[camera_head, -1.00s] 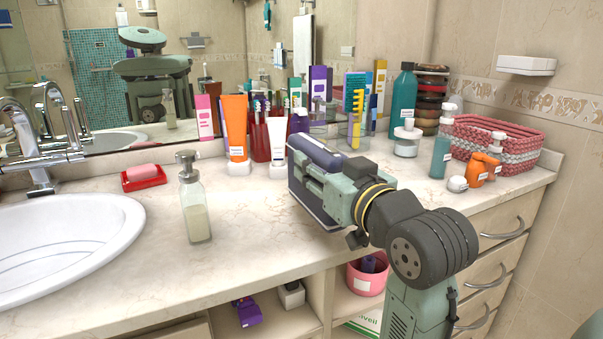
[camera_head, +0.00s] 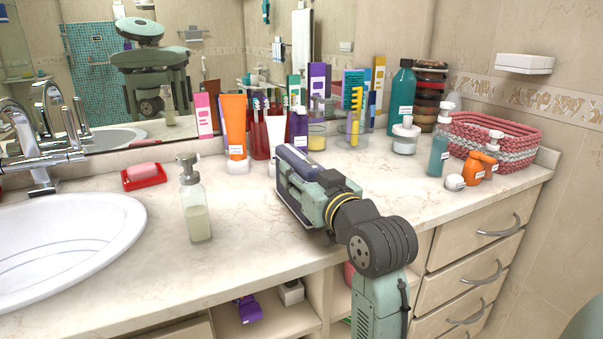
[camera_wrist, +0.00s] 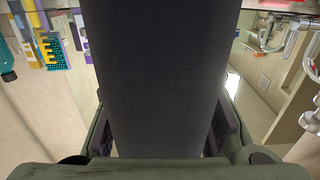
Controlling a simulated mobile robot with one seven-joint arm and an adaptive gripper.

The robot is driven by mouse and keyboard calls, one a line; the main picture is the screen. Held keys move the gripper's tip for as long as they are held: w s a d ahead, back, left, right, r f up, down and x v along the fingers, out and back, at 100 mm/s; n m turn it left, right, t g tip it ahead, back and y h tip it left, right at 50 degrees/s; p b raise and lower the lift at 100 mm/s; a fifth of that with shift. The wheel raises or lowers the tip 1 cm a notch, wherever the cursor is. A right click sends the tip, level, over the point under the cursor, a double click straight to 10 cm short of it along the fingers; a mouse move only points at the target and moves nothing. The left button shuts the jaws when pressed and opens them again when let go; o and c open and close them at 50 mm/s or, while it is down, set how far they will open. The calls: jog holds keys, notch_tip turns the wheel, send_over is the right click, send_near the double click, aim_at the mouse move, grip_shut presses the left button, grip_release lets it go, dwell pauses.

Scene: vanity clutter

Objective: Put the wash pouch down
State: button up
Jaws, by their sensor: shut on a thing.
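The wash pouch (camera_wrist: 160,75) is a dark grey, broad, flat-faced thing filling the middle of the wrist view. My gripper (camera_head: 305,192) is shut on it, with a finger at each side of it in the wrist view. In the head view my gripper is over the counter (camera_head: 265,245), right of the soap dispenser (camera_head: 197,210) and in front of the tubes.
An orange tube (camera_head: 235,125), red cup (camera_head: 260,140) and purple bottle (camera_head: 299,128) stand close behind my gripper. A red soap dish (camera_head: 144,180) and the sink (camera_head: 65,245) are at left. A woven basket (camera_head: 500,140) is at right. The counter is clear between dispenser and gripper.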

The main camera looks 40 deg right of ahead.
jog(key=shift+f, duration=0.15)
jog(key=o, duration=1.2)
jog(key=b+v, duration=0.2)
jog(key=v, duration=1)
jog(key=shift+b, duration=0.3)
